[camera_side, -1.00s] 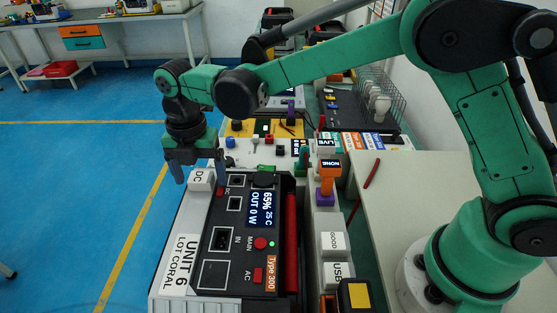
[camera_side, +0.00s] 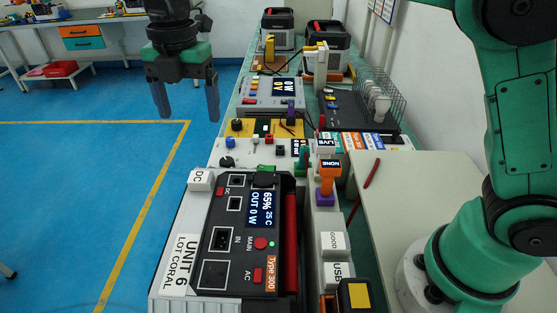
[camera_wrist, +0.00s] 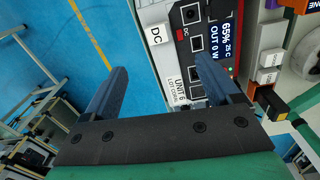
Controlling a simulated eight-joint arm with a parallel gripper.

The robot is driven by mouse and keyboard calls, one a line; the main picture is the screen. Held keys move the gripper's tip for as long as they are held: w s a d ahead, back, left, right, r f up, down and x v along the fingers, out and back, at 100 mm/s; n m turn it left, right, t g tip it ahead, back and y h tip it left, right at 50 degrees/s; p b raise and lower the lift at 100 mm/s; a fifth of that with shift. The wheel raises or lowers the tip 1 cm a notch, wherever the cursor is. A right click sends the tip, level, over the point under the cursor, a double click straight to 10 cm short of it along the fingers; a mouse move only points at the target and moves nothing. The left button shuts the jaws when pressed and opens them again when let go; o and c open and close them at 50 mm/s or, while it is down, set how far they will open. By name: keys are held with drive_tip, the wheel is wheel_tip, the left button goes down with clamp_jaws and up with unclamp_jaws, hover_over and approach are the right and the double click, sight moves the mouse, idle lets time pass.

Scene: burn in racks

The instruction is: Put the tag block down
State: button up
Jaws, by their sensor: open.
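The white tag block marked DC (camera_side: 200,180) rests on the far left corner of the power unit (camera_side: 180,215), beside its dark panel. It also shows in the wrist view (camera_wrist: 157,35), lying flat and apart from the fingers. My gripper (camera_side: 187,115) is open and empty, well above the block and the unit. Its two blue fingers point down in the side view. In the wrist view the gripper (camera_wrist: 160,65) has its fingers spread wide with nothing between them.
White blocks marked GOOD (camera_side: 333,242) and USB (camera_side: 338,273) sit on the rail right of the unit. An orange NONE tag (camera_side: 330,168) stands behind them. Blue floor is open at left.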

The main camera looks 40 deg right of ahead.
drive_tip(key=s+d+f+m+t, duration=0.2)
drive_tip(key=s+d+m, duration=0.4)
drive_tip(key=m, duration=0.7)
drive_tip(key=s+d+f+m+t, duration=0.3)
drive_tip(key=s+d+m+t, duration=0.2)
drive_tip(key=d+m, duration=0.4)
drive_tip(key=s+m, duration=0.1)
drive_tip(key=m, duration=0.3)
drive_tip(key=shift+f, duration=0.3)
drive_tip(key=shift+d, duration=0.1)
